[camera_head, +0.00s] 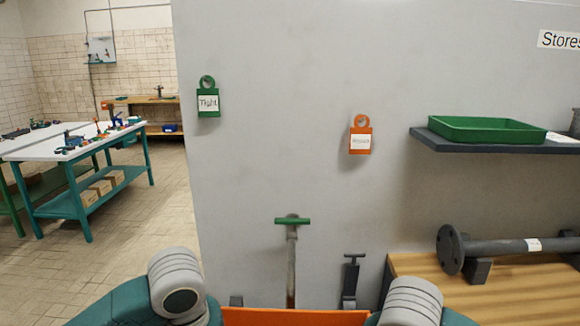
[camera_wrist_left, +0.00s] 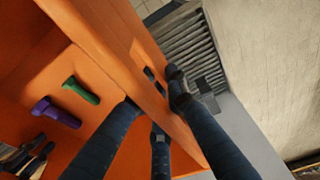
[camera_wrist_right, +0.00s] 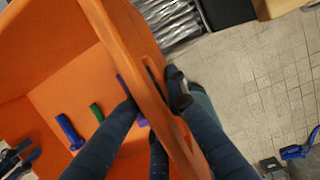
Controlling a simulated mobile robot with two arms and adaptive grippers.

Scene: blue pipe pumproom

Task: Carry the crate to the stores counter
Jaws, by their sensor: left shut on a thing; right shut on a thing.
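The orange crate (camera_head: 295,317) shows only as a strip of rim at the bottom of the head view, between my two arms. My left gripper (camera_wrist_left: 155,95) is shut on the crate's wall (camera_wrist_left: 105,35), one finger inside and one outside. My right gripper (camera_wrist_right: 152,97) is shut on another part of the crate wall (camera_wrist_right: 115,35) in the same way. Inside lie a purple bolt (camera_wrist_left: 55,112), a green bolt (camera_wrist_left: 80,90) and a blue bolt (camera_wrist_right: 68,130). A wooden counter top (camera_head: 500,300) stands at the lower right, below the Stores sign (camera_head: 560,39).
A flanged pipe (camera_head: 510,246) lies on supports along the counter's back. A shelf (camera_head: 490,146) with a green tray (camera_head: 485,130) hangs above. The grey wall (camera_head: 290,150) is directly ahead. Open floor (camera_head: 140,220) and a teal workbench (camera_head: 75,145) are to the left.

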